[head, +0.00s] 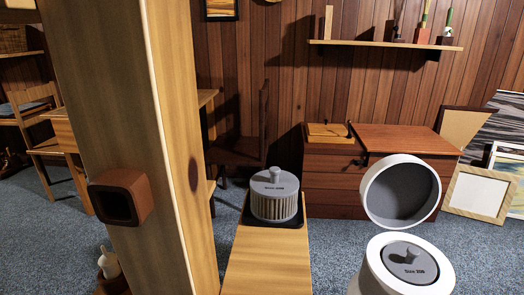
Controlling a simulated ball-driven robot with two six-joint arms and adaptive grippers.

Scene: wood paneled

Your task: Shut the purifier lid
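The purifier (374,283) is a white round body at the lower right, cut off by the bottom edge of the head view. A grey round filter top with a knob and the text "Size 20B" (410,262) sits inside its rim. The purifier lid (366,190) is a white round cap with a dark grey inside. It stands raised and tilted up behind the body, its hollow side facing me. Any hinge between lid and body is hard to make out. Neither of my grippers is in view.
A similar grey ribbed filter (275,196) stands in a black tray (256,222) on a narrow wooden table (265,265). A thick wooden post (150,200) blocks the left. A reddish wooden chest (335,195) stands behind the lid; framed pictures (480,194) lean at the right.

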